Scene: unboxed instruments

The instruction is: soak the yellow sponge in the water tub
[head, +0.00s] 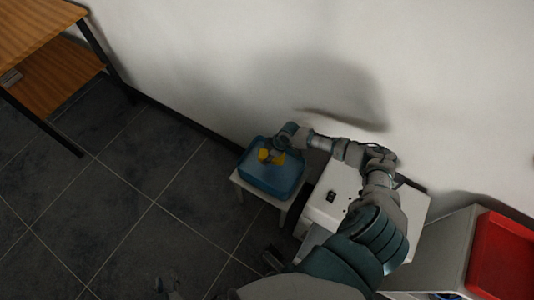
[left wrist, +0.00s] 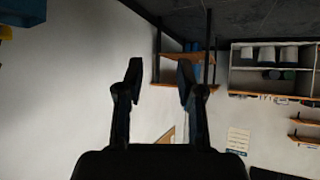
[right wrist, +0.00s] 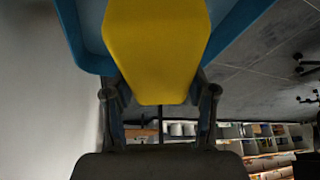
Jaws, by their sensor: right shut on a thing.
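The yellow sponge (right wrist: 155,50) fills the top middle of the right wrist view, between the fingers of my right gripper (right wrist: 158,92). The gripper is shut on it. In the head view the sponge (head: 264,156) shows over the far part of the blue water tub (head: 285,184), with my right gripper (head: 272,156) on it. The tub's walls (right wrist: 235,28) also show around the sponge in the right wrist view. I cannot tell whether the sponge touches water. My left gripper (left wrist: 160,75) is open and empty in the left wrist view.
The tub stands on a small white stool (head: 239,184) by the wall. A white box-like unit (head: 325,192) is right of it, and a red bin (head: 503,262) is at the far right. A wooden shelf table (head: 50,75) stands at upper left. The tiled floor (head: 110,200) is clear.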

